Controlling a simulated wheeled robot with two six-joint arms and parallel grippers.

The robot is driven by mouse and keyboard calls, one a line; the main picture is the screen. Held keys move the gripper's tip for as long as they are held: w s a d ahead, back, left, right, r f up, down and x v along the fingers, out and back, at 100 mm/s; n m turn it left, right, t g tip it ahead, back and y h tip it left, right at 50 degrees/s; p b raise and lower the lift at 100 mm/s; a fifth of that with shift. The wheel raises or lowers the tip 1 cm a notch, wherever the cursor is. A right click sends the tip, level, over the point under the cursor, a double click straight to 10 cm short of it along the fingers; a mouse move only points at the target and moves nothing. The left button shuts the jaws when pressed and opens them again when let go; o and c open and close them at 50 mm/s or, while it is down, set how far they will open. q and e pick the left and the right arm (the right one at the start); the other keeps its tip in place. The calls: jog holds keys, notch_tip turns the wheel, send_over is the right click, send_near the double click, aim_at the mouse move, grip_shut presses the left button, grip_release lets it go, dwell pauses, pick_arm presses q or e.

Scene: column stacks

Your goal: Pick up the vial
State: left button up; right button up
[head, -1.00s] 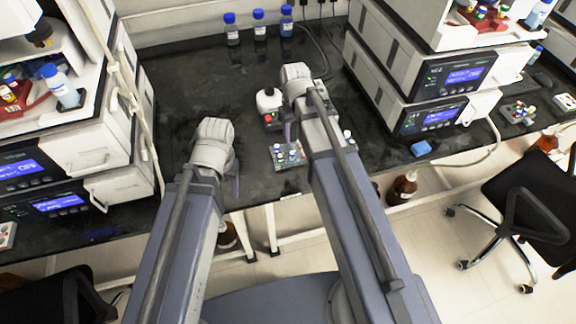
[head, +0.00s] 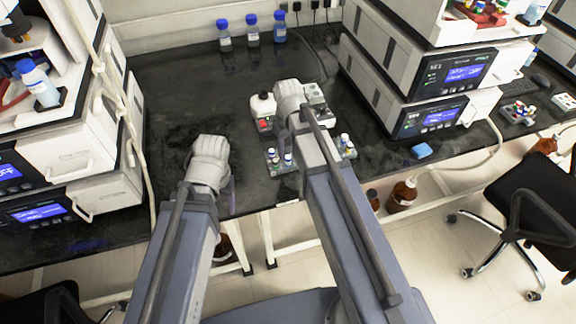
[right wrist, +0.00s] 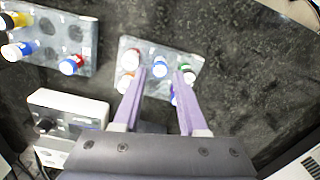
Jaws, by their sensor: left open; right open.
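Several capped vials stand in a grey rack on the dark bench. In the right wrist view this rack (right wrist: 199,62) holds vials with orange-red, blue and green caps. A blue-capped vial (right wrist: 160,69) shows between the fingertips of my right gripper (right wrist: 160,71), which is open with its purple fingers over the rack; I see no contact. One vial is partly hidden by the right finger. In the head view the rack (head: 285,168) is partly covered by my right arm. My left gripper (head: 229,192) is open near the bench's front edge, left of the rack, its fingers mostly hidden.
A second rack (right wrist: 90,45) with several vials stands beside the first. A white device (right wrist: 65,112) with a dark knob is close by. Blue-capped bottles (head: 252,30) stand at the back. Instruments (head: 430,75) flank the bench. The bench left of the racks is clear.

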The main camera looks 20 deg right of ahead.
aim_at(288, 161)
notch_tip(288, 161, down, 2)
jog(key=shift+f+b, duration=0.2)
jog(key=shift+b, duration=0.5)
jog(key=shift+r, duration=0.1)
grip_shut()
